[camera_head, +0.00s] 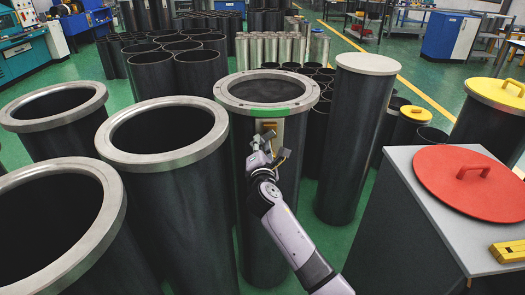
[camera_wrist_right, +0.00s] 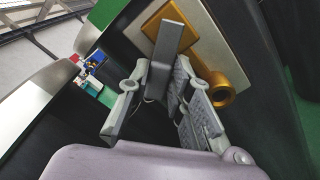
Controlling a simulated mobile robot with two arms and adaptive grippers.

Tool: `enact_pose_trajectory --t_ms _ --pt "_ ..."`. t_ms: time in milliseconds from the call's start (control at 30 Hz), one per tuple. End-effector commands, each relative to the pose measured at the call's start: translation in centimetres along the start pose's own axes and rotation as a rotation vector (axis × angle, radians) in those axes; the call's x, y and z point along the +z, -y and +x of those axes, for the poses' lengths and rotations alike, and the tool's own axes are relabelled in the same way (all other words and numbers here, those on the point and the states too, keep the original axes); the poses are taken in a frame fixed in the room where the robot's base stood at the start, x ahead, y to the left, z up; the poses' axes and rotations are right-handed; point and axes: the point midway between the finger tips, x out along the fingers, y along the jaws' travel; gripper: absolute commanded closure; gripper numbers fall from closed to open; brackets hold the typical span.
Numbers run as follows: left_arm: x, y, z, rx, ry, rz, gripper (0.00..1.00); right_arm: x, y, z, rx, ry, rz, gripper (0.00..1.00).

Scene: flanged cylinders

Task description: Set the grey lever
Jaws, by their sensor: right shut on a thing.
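The grey lever (camera_wrist_right: 167,45) is a flat grey bar in the right wrist view, in front of a gold mount (camera_wrist_right: 205,65) on a pale plate (camera_wrist_right: 222,25). My right gripper (camera_wrist_right: 164,92) has its fingers around the lever's lower part and is shut on it. In the head view, my right gripper (camera_head: 270,147) is at the pale plate (camera_head: 269,128) on the front of a dark flanged cylinder (camera_head: 265,215) with a green mark on its rim. The lever is too small and covered to make out clearly there. My left gripper is not in view.
Open dark cylinders with metal flanges (camera_head: 165,132) stand close on the left. A tall capped cylinder (camera_head: 358,140) stands to the right. A grey cabinet (camera_head: 410,220) with a red lid (camera_head: 475,190) stands at the front right. Green floor shows between them.

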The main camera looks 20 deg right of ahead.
Motion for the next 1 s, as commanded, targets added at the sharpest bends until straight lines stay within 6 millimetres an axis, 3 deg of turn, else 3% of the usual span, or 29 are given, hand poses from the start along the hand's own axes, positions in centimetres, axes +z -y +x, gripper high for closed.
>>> enact_pose_trajectory --t_ms 500,1000 --pt "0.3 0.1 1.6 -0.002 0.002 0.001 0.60 0.3 -1.5 0.0 -0.001 0.001 0.447 1.00" --pt "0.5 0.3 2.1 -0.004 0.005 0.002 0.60 0.7 -2.1 0.0 -0.002 0.001 0.629 1.00"
